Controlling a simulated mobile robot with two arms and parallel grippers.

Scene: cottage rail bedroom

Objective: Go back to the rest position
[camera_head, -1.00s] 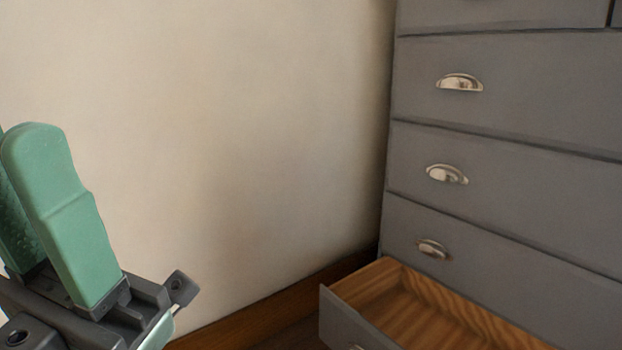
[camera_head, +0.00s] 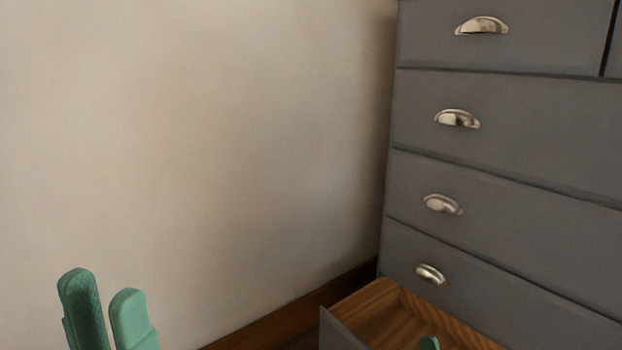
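My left gripper (camera_head: 103,292) is at the lower left, in front of the wall. Its two green fingers point up, with a narrow gap and nothing visible between them. A small green tip of my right gripper (camera_head: 429,343) shows at the bottom edge, over the open drawer in the picture. The rest of it is out of frame, so its opening is hidden.
A grey chest of drawers (camera_head: 510,120) with metal cup handles stands at the right. Its lowest visible drawer (camera_head: 375,308) is pulled out, showing a bare wooden inside. A plain cream wall (camera_head: 200,150) with a brown baseboard (camera_head: 270,322) fills the left.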

